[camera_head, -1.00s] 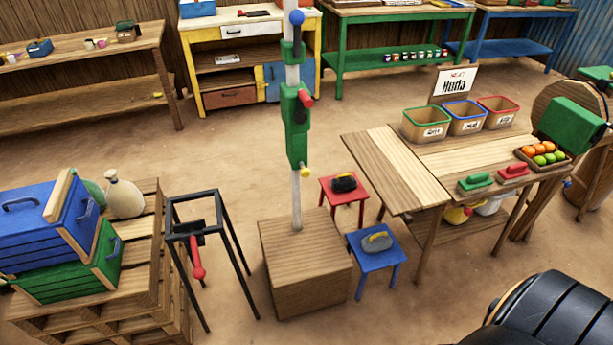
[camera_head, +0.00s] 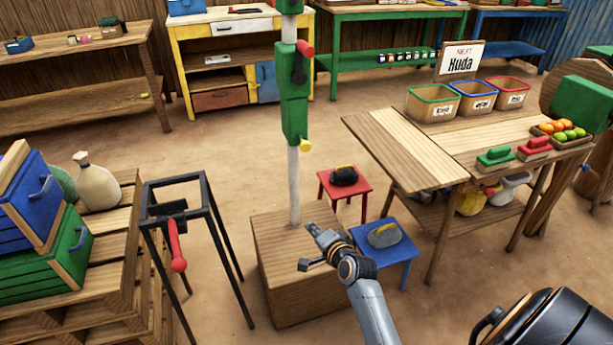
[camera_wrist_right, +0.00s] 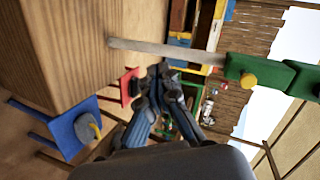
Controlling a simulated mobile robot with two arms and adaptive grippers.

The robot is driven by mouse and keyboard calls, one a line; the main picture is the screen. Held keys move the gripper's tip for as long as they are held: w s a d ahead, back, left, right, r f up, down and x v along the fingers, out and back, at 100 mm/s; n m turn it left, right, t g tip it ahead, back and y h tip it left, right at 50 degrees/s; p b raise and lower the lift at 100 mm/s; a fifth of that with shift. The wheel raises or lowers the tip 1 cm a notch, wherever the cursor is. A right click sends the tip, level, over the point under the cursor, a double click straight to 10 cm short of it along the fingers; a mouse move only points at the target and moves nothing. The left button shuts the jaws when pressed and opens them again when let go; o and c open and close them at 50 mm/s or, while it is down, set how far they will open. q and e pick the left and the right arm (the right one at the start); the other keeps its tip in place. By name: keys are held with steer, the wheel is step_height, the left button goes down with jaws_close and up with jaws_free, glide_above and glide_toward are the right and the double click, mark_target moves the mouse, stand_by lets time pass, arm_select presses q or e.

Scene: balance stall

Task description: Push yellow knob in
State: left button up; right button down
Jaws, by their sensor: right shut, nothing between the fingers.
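The yellow knob (camera_head: 305,145) sticks out at the lower right of the green housing (camera_head: 294,100) on the pale upright post (camera_head: 294,185). In the right wrist view the yellow knob (camera_wrist_right: 248,80) shows on the green part, right of the fingers. My right gripper (camera_head: 310,230) is shut and empty, in front of the post, below the knob and apart from it. In the right wrist view its fingertips (camera_wrist_right: 158,72) are together beside the post. My left gripper is not in view.
The post stands on a wooden block (camera_head: 300,270). A red stool (camera_head: 345,185) and a blue stool (camera_head: 385,245) stand to its right, a black frame with a red handle (camera_head: 176,245) to its left. A wooden table (camera_head: 400,150) is further right.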

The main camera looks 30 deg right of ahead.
steer(key=w+d+r+m+t+h+b, duration=0.1)
steer(key=d+r+m+t+b, duration=0.25)
steer(key=r, duration=0.45)
steer(key=m+h, duration=0.1)
glide_toward(307, 148)
steer(key=w, duration=0.2)
steer(key=w+b, duration=0.1)
steer(key=w, duration=0.1)
steer(key=w+d+b, duration=0.1)
steer(key=w, duration=0.1)
steer(key=shift+f, duration=0.2)
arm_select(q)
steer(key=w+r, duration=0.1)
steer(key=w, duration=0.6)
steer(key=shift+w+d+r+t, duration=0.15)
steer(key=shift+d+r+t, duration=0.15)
arm_select(e)
steer(key=shift+w+d, duration=0.1)
steer(key=shift+w, duration=0.35)
steer(key=shift+r, duration=0.1)
